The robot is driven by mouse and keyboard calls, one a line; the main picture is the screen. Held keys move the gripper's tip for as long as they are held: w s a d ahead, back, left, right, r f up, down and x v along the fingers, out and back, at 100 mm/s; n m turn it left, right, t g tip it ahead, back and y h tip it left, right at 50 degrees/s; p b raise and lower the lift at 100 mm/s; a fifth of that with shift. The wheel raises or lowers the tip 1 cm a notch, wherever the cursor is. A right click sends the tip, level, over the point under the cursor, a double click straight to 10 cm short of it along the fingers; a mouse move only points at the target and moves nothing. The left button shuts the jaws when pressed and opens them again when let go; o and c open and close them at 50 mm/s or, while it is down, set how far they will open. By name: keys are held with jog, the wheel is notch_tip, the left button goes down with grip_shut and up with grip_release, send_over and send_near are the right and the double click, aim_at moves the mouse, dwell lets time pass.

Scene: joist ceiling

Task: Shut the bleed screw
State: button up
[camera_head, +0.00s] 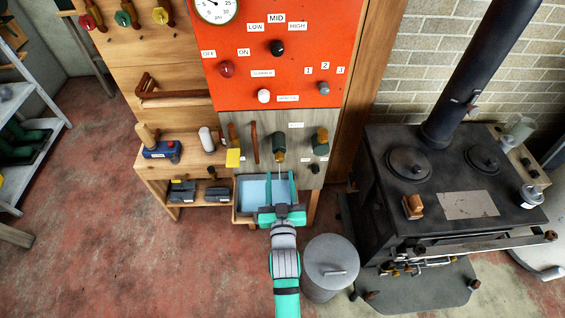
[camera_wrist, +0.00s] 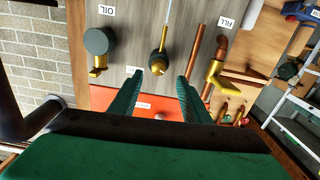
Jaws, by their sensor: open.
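A small brass fitting with a dark round body and thin stem (camera_wrist: 159,62), apparently the bleed screw, is on the grey panel in the wrist view. Its label is unreadable, so I cannot be sure. In the head view the same spot shows a dark green fitting (camera_head: 279,146) at the panel's middle. My gripper (camera_head: 280,180) is just below and in front of it, open and empty. In the wrist view the two green fingers of my gripper (camera_wrist: 165,82) are spread to either side below the fitting, apparently not touching it.
A fitting labelled OIL (camera_wrist: 97,42) and a brass valve labelled FILL (camera_wrist: 213,75) flank it, with a copper pipe (camera_wrist: 196,55) between. A blue tray (camera_head: 240,195) lies below the panel. A grey bin (camera_head: 330,260) and black stove (camera_head: 385,190) stand right.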

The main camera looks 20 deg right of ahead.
aim_at(280, 161)
jog(key=shift+x, duration=3.15)
jog(key=shift+d+f, duration=0.1)
jog(key=shift+d, duration=0.1)
